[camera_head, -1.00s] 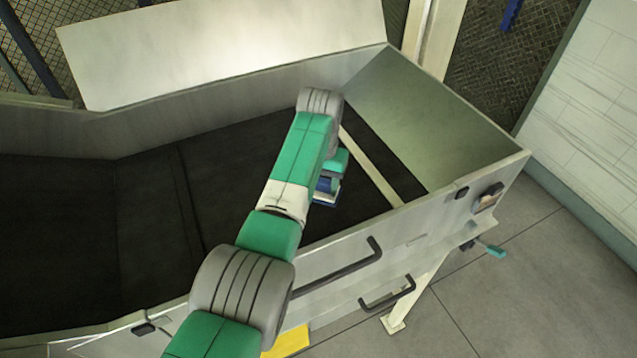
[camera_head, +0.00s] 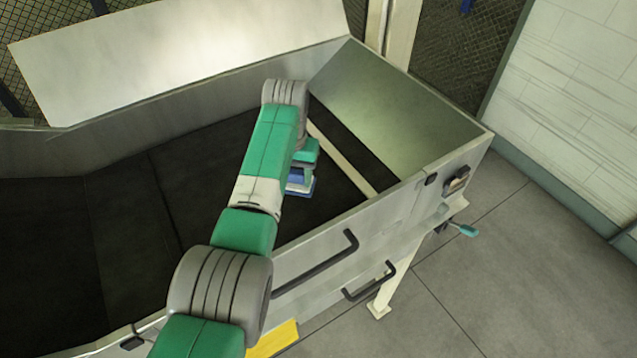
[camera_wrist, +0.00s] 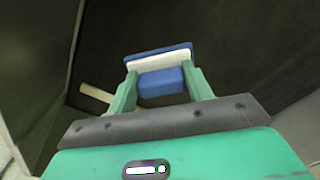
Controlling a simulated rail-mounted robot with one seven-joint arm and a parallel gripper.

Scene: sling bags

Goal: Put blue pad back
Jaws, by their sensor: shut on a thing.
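The blue pad (camera_wrist: 160,85) is a blue block with a white layer and a wider blue plate at its far side. In the wrist view it sits between the two green fingers of my gripper (camera_wrist: 163,88), which is shut on it. In the head view, the blue pad (camera_head: 300,184) shows at the end of my arm, inside the dark-floored metal trough. My gripper (camera_head: 304,165) is mostly hidden behind my arm there. I cannot tell whether the pad touches the trough floor.
The metal trough (camera_head: 395,110) has raised walls and a pale strip (camera_head: 340,157) across its dark floor. Black handles (camera_head: 315,268) and a teal-tipped lever (camera_head: 462,230) stick out from its front side. A yellow piece (camera_head: 274,338) lies below the front wall.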

